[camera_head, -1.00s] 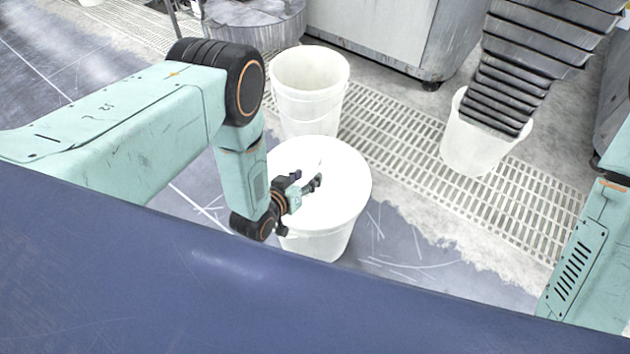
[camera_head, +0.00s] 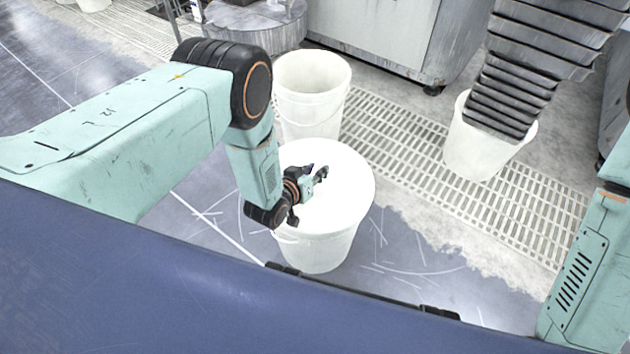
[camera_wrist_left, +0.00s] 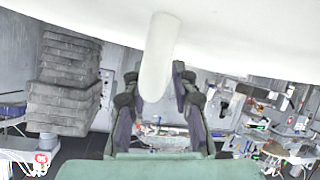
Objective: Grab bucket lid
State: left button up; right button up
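The white bucket lid (camera_head: 345,190) lies flat on a white bucket (camera_head: 322,252) in the middle of the head view. My left gripper (camera_head: 318,174) is low over the lid's near left part. In the left wrist view the lid (camera_wrist_left: 240,28) fills the top, and a white rounded handle (camera_wrist_left: 157,62) sticks out from it. The fingers of my left gripper (camera_wrist_left: 157,84) are apart, one on each side of this handle. I cannot tell whether they touch it. In the head view the handle is hard to make out. My right gripper is out of view.
An open white bucket (camera_head: 312,95) stands just behind the lidded one. A floor grating (camera_head: 410,140) runs behind. My right arm shows at the right edge.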

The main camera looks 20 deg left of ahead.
pick_arm(q)
grip_shut()
dwell(0.3)
